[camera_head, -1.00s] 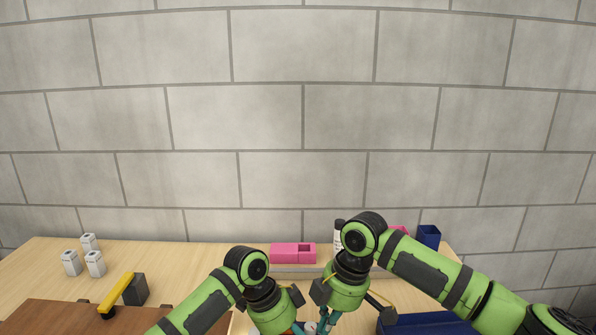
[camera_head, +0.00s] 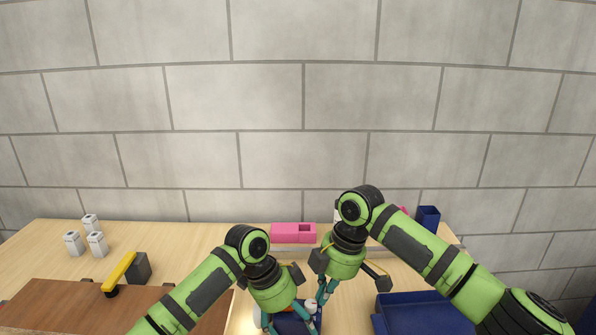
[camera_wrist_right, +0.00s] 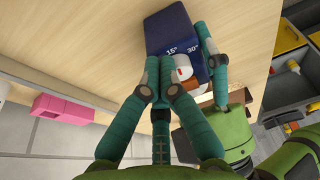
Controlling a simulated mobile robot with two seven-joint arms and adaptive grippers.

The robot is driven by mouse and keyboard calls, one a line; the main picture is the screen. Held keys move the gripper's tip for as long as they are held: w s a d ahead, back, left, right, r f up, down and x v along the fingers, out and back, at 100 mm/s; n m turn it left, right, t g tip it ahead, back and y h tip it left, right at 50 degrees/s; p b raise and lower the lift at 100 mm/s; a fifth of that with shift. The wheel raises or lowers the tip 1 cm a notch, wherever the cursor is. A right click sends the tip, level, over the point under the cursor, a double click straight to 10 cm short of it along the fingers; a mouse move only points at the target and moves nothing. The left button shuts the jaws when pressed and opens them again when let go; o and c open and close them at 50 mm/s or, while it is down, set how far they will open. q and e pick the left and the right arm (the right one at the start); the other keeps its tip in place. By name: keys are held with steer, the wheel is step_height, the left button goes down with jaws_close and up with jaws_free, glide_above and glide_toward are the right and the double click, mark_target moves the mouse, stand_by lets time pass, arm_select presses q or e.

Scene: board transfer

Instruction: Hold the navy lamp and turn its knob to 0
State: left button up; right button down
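The navy lamp (camera_wrist_right: 165,22) stands on the table, with "15°" and "30°" marks around its white and red knob (camera_wrist_right: 185,68). In the head view only part of the navy body (camera_head: 288,325) shows at the bottom edge. My left gripper (camera_head: 287,322) has its teal fingers on either side of the lamp; one finger (camera_wrist_right: 208,52) lies along the lamp's side in the right wrist view. My right gripper (camera_wrist_right: 160,68) has its fingertips close together, directly in front of the lamp's face beside the knob. They partly cover the dial, and contact with the knob is unclear.
A pink block (camera_head: 292,234) stands behind the grippers. A navy tray (camera_head: 425,318) is at the right, with a navy cup (camera_head: 428,217) behind it. White canisters (camera_head: 73,243), a yellow-handled tool (camera_head: 118,272) and a brown board (camera_head: 60,305) are at the left.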

arm_select(q)
steer(key=shift+f, duration=0.15)
arm_select(e)
steer(key=shift+d, duration=0.15)
steer(key=a+v, duration=0.1)
steer(key=v, duration=0.4)
steer(key=shift+r, duration=0.55)
steer(key=shift+d, duration=0.1)
steer(key=m+t, duration=0.1)
steer(key=m, duration=0.5)
glide_above(318, 319)
steer(key=shift+s+d+f, duration=0.1)
steer(key=shift+d+f, duration=0.1)
steer(key=shift+f, duration=1.3)
steer(key=shift+s+d+f, duration=0.1)
steer(key=shift+d+f, duration=0.05)
steer(key=shift+f, duration=1.4)
